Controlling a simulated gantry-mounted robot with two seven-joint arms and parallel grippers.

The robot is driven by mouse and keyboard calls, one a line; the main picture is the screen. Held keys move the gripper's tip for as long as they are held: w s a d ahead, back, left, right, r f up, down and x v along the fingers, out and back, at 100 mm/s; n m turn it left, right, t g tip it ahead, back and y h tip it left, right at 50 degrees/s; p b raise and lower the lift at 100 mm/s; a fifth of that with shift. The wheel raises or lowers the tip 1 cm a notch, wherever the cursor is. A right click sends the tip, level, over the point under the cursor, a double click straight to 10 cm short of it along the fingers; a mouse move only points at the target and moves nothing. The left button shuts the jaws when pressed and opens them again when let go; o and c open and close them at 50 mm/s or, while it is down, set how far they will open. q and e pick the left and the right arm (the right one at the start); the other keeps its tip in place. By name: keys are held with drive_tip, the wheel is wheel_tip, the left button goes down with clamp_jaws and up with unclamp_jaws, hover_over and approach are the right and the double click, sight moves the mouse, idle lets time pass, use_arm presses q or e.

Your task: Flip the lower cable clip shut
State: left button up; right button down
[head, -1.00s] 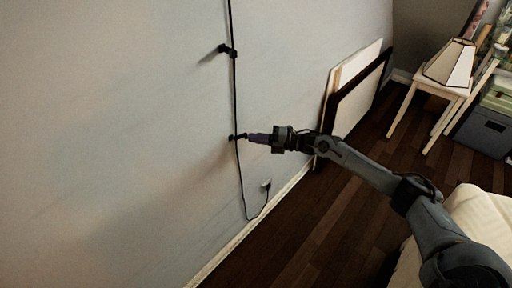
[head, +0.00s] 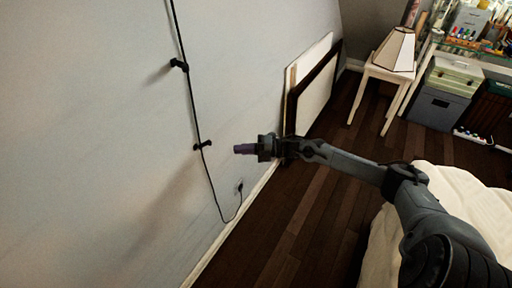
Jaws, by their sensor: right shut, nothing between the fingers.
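The lower cable clip (head: 202,146) is a small black piece on the pale wall, with the black cable (head: 189,100) running down through or beside it. It is too small to tell whether its flap is shut. The upper cable clip (head: 179,65) is a similar black piece higher on the cable. My right gripper (head: 238,149) is shut and empty. Its purple-grey fingertips point left at the lower clip, with a gap between them in the picture. My left gripper is not in view.
The cable curves down to a wall outlet (head: 239,188). Framed panels (head: 315,85) lean on the wall behind my right gripper. A cream bed cover (head: 440,182) lies at lower right. The wall around the clips is clear.

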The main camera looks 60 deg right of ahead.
drive_tip(key=p+v, duration=0.1)
drive_tip(key=v, duration=0.3)
drive_tip(key=shift+s, duration=0.35)
drive_tip(key=shift+f, duration=0.1)
